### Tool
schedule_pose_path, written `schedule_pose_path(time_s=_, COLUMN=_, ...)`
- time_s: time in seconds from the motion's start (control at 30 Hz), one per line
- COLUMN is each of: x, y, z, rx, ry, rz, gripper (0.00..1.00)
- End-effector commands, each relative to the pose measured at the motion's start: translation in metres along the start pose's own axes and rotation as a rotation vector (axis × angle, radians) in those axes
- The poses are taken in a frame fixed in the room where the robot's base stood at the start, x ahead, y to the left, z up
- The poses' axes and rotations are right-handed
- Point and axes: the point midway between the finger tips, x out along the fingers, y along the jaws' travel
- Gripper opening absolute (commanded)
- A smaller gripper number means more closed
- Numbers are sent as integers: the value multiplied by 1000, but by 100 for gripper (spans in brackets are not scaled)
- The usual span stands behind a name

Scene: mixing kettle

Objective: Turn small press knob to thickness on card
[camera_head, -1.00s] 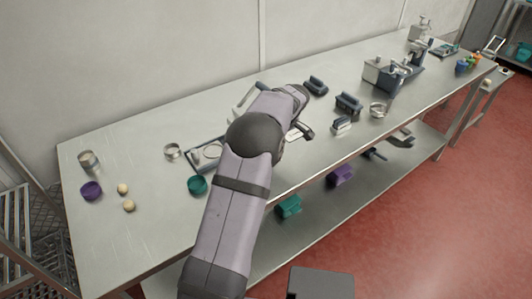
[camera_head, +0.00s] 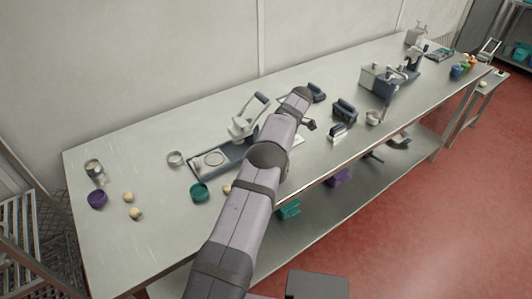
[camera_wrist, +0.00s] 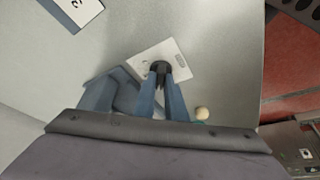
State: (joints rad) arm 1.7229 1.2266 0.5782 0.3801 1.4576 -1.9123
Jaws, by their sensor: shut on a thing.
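My gripper (camera_wrist: 160,78) points down in the wrist view, its two blue-grey fingers shut on a small dark knob (camera_wrist: 160,66). The knob stands over a white plate (camera_wrist: 148,54) with small dark marks and a slot; the marks are too small to read. A white card (camera_wrist: 76,10) with a dark figure like a 3 lies at the top left. My gripper is mostly hidden there.
Left of the press are a metal ring (camera_head: 174,158), a teal cup (camera_head: 200,192), a purple cup (camera_head: 97,199), a metal can (camera_head: 93,167) and dough balls (camera_head: 135,213). Dark-handled tools (camera_head: 344,110) and a larger machine (camera_head: 388,82) stand to the right.

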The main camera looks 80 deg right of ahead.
Motion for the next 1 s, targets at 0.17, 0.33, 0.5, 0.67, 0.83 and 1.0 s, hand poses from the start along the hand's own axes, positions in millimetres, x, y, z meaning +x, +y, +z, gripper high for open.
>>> schedule_pose_path(time_s=0.17, x=0, y=0, z=1, rx=-19, ry=-3, rz=-8, gripper=0)
schedule_pose_path(time_s=0.33, x=0, y=0, z=1, rx=-22, ry=-3, rz=-10, gripper=0)
schedule_pose_path(time_s=0.5, x=0, y=0, z=1, rx=-21, ry=-3, rz=-10, gripper=0)
schedule_pose_path(time_s=0.67, x=0, y=0, z=1, rx=-21, ry=-2, rz=-9, gripper=30)
schedule_pose_path(time_s=0.83, x=0, y=0, z=1, rx=-20, ry=-1, rz=-9, gripper=30)
schedule_pose_path(time_s=1.0, x=-1, y=0, z=0, rx=-20, ry=-1, rz=-8, gripper=30)
